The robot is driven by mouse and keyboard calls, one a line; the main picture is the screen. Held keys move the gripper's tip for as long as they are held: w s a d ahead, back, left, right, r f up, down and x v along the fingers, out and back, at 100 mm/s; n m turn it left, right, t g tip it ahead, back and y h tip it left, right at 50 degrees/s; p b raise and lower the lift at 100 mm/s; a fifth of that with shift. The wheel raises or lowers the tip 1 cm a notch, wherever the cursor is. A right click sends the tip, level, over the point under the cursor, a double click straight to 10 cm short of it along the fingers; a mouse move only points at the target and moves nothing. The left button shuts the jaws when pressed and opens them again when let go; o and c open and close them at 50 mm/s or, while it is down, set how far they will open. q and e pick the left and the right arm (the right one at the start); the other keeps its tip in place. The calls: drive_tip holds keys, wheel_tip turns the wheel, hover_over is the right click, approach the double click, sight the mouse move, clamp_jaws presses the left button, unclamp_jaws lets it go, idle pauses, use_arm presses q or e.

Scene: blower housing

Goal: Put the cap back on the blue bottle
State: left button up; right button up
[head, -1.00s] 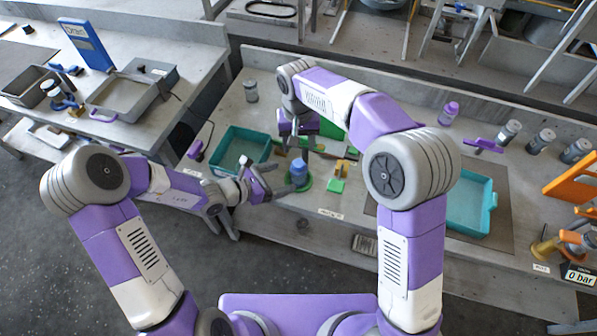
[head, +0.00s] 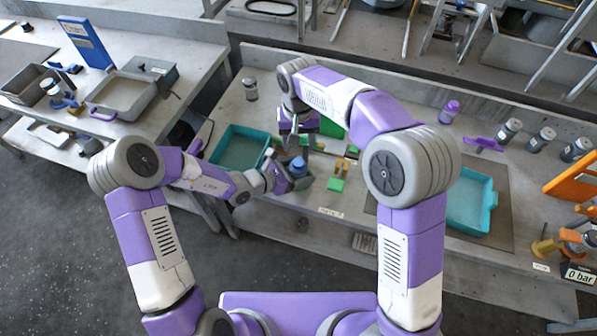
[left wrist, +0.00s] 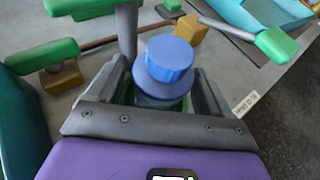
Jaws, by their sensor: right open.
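The blue bottle (head: 299,164) stands upright near the table's front edge. In the left wrist view a ribbed blue cap (left wrist: 168,57) sits on top of the blue bottle (left wrist: 160,86); how tightly it sits I cannot tell. My left gripper (head: 294,180) is around the bottle, one finger on each side, and in its wrist view (left wrist: 162,88) narrow gaps show beside the bottle. It looks open. My right gripper (head: 297,143) is open, pointing down just above and behind the bottle. Its fingertips are partly hidden in the head view.
A teal tray (head: 228,131) is left of the bottle and another teal tray (head: 490,205) is at the right. A purple bottle (head: 449,111) and several grey jars stand at the back right.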

use_arm(q)
clamp_jaws()
use_arm(e)
drive_tip(key=n, duration=0.5)
drive_tip(key=shift+s+f, duration=0.1)
drive_tip(key=shift+f, duration=0.15)
drive_tip(key=n, duration=0.4)
drive_tip(key=shift+s+a+f, duration=0.1)
drive_tip(key=shift+f, duration=0.05)
drive_tip(key=n, duration=0.4)
drive_tip(key=shift+f, duration=0.1)
drive_tip(key=n, duration=1.1)
drive_tip(key=shift+n, duration=0.4)
drive_tip(key=n, duration=0.5)
drive_tip(key=shift+n, duration=0.4)
drive_tip(key=n, duration=0.5)
drive_tip(key=shift+r+n, duration=0.3)
drive_tip(key=n, duration=0.4)
drive_tip(key=shift+w+r, duration=0.2)
